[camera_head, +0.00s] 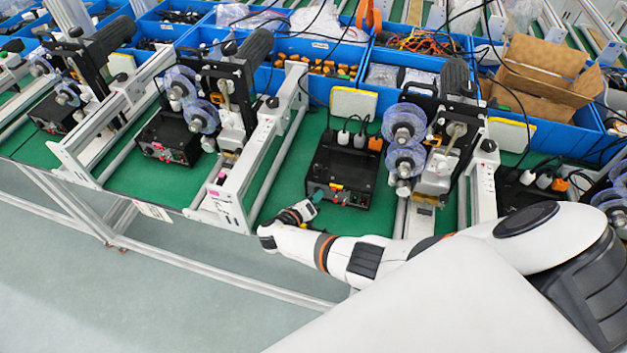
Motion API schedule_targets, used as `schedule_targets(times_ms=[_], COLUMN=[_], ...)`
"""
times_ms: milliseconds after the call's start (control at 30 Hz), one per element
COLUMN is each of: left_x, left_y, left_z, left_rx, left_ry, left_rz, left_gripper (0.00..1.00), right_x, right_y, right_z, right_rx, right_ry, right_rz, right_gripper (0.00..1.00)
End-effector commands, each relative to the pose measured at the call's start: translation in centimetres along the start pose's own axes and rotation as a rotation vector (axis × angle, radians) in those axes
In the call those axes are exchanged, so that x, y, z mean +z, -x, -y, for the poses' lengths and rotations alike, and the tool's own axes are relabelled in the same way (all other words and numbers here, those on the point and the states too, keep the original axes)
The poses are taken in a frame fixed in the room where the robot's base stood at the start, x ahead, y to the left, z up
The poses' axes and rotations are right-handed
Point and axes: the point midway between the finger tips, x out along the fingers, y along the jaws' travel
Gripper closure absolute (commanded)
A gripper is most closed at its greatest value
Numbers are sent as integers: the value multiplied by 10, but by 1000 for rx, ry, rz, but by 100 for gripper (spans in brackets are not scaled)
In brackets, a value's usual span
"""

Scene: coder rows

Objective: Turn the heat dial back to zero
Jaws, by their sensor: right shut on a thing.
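A black control box (342,170) sits on the green bench, left of a coding machine (435,140) with clear blue reels. The box's front panel (338,194) carries small controls and a red-and-yellow label. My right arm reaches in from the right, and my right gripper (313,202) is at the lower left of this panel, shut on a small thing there. The heat dial cannot be made out; the gripper covers that corner of the panel, so the dial it grips is hidden. My left gripper is not in view.
Similar black boxes (168,140) and machines stand in a row to the left, with another station at the right. A silver rail frame (240,175) stands left of my gripper. Blue bins (440,65) line the back. The floor in front is clear.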

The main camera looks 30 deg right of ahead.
Motion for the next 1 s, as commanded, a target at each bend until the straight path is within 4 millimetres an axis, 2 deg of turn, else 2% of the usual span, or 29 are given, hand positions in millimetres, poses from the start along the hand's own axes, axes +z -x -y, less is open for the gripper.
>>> schedule_targets(times_ms=[467, 500, 600, 867, 1000], left_x=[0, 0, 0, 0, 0], left_y=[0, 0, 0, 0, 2], left_z=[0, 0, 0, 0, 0], left_rx=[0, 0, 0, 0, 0], left_ry=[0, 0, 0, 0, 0], left_rz=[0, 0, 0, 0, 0], left_gripper=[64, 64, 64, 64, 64], right_x=[0, 0, 0, 0, 0], right_y=[0, 0, 0, 0, 10], right_z=[0, 0, 0, 0, 0], right_rx=[5, 4, 4, 4, 3], right_ry=[13, 13, 12, 11, 11], right_rz=[-1, -1, 0, 0, 0], right_gripper=[97, 68, 52, 52, 52])
